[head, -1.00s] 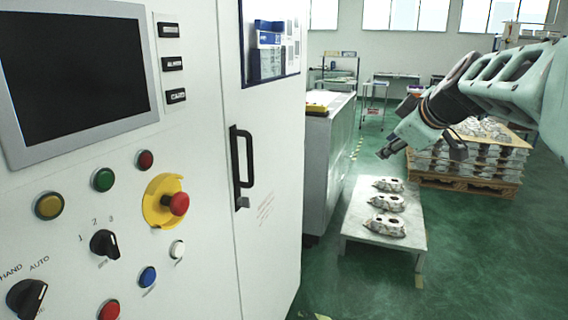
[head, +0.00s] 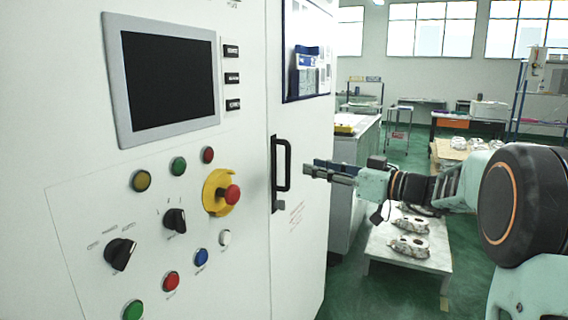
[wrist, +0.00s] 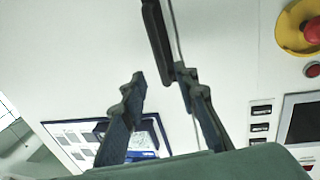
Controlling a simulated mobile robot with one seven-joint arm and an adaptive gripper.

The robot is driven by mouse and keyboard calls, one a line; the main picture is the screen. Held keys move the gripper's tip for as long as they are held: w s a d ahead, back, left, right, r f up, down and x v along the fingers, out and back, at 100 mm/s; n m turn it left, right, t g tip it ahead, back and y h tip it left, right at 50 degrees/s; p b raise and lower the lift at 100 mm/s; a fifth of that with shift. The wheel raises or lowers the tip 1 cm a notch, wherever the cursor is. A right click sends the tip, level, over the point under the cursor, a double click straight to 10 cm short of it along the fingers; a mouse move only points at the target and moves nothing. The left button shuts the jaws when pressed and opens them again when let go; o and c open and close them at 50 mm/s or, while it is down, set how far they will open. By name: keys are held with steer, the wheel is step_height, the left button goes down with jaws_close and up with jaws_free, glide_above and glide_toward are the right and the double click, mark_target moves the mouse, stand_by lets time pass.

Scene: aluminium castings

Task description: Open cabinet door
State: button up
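The white cabinet door (head: 300,130) stands shut, with a black vertical handle (head: 283,165) near its left edge. The handle also shows at the top of the wrist view (wrist: 158,45). My gripper (head: 306,169) reaches in from the right, close to the handle in the head view. In the wrist view its two dark fingers (wrist: 160,78) are spread with a gap between them, and the handle lies just beyond the fingertips. Nothing is held. Whether the right fingertip touches the handle or the door seam cannot be told.
A control panel with a screen (head: 170,75), coloured buttons and a yellow-ringed emergency stop (head: 231,194) is left of the door. A low white table (head: 405,262) with castings stands behind my arm. A grey cabinet (head: 350,190) is beyond the door.

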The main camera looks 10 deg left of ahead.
steer(key=p, duration=0.2)
glide_above(287, 184)
steer(key=shift+w, duration=0.4)
steer(key=shift+c, duration=0.2)
jaws_close()
